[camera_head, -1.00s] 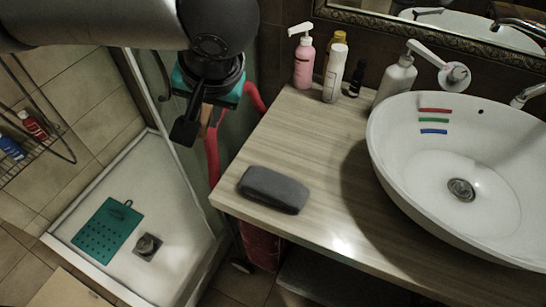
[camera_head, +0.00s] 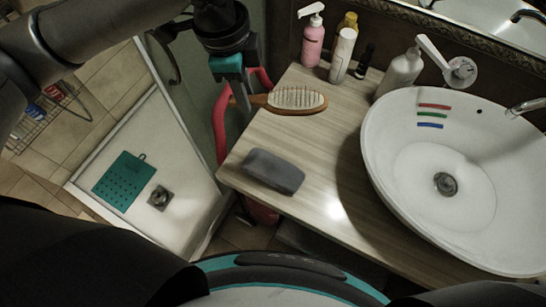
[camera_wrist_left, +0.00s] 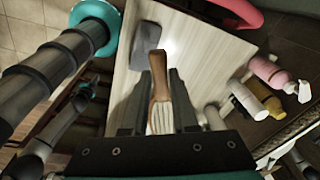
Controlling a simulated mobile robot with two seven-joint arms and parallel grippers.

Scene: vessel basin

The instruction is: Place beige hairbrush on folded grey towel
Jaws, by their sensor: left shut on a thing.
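The beige hairbrush (camera_head: 297,99) has a wooden body and pale bristles facing up in the head view. My left gripper (camera_head: 247,103) is shut on its handle and holds it over the back left part of the counter. In the left wrist view the hairbrush (camera_wrist_left: 159,88) sits between the two fingers of my left gripper (camera_wrist_left: 158,92). The folded grey towel (camera_head: 273,171) lies on the counter near its front left edge, apart from the brush. The towel also shows in the left wrist view (camera_wrist_left: 146,40). My right gripper is not seen in the head view.
A white basin (camera_head: 385,150) with coloured stripes stands on the right of the wooden counter (camera_head: 310,150). A pink bottle (camera_head: 313,42), a white bottle (camera_head: 341,55) and a soap dispenser (camera_head: 402,72) stand at the back. A red curved thing (camera_head: 221,125) is left of the counter.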

